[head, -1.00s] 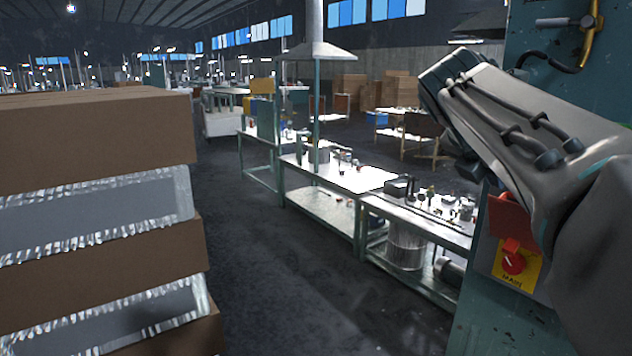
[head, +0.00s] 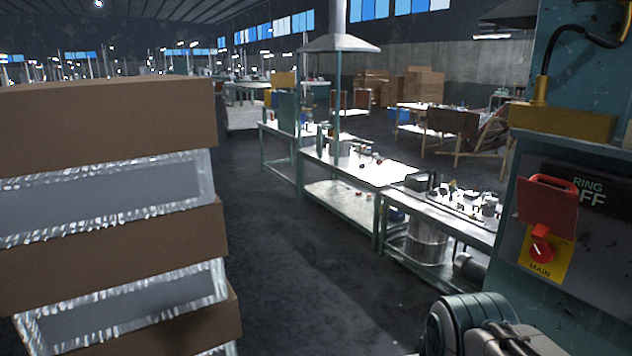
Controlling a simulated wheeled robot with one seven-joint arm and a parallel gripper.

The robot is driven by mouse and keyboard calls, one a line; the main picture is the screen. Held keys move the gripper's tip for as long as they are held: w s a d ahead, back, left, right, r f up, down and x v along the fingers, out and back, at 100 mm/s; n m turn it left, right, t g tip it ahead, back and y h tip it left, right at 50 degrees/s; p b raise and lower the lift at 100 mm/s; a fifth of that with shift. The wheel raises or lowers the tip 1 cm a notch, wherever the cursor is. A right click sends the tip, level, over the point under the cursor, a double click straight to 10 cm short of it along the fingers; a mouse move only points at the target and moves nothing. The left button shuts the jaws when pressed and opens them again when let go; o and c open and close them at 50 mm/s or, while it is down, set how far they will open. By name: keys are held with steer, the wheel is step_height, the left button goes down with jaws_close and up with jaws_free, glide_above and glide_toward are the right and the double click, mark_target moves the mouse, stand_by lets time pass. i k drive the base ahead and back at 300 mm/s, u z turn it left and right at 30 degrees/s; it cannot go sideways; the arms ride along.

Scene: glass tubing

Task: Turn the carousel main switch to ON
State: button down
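The main switch (head: 541,249) is a red rotary knob on a yellow plate marked MAIN (head: 540,269), on the teal machine (head: 602,300) at the right of the head view. A red plate or flap (head: 548,203) sits just above the knob. A dark sign (head: 588,196) beside it shows RING and letters ending in FF, partly covered by the red flap. Part of my arm shows at the bottom right, below and left of the switch. My gripper's fingers are not visible.
Stacked brown boxes with plastic-wrapped layers (head: 110,128) fill the left side. Workbenches (head: 345,214) with small parts run along the middle right, up to the machine. Open dark floor (head: 290,290) lies between the boxes and benches.

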mark_target(543, 251)
steer(key=u, duration=0.25)
steer(key=i, duration=3)
steer(key=z, duration=4.65)
steer(key=i, duration=0.5)
steer(key=k, duration=0.3)
steer(key=z, duration=0.05)
